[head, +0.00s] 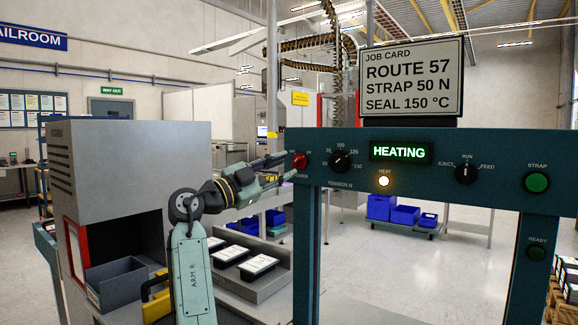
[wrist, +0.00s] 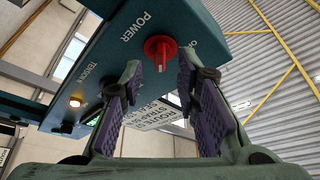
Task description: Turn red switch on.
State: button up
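The red switch (head: 299,161) is a rotary knob at the left end of the teal control panel. In the wrist view the red switch (wrist: 161,48) shows under the word POWER, its raised grip lying roughly up and down in the picture. A short label beside it is partly hidden by a finger. My gripper (head: 284,166) reaches in from the left, right at the knob. In the wrist view my gripper (wrist: 159,72) is open, with purple-padded fingers on either side of the knob and gaps between. I cannot tell whether either fingertip touches it.
The teal panel (head: 400,146) also carries a tension dial (head: 341,161), a lit HEATING display (head: 401,151), a lit heat lamp (head: 384,181), a mode knob (head: 466,173) and a green STRAP button (head: 537,182). A job card sign (head: 412,80) stands above. A grey machine (head: 130,170) stands left of my arm.

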jog(key=v, duration=0.9)
jog(key=shift+s, duration=0.1)
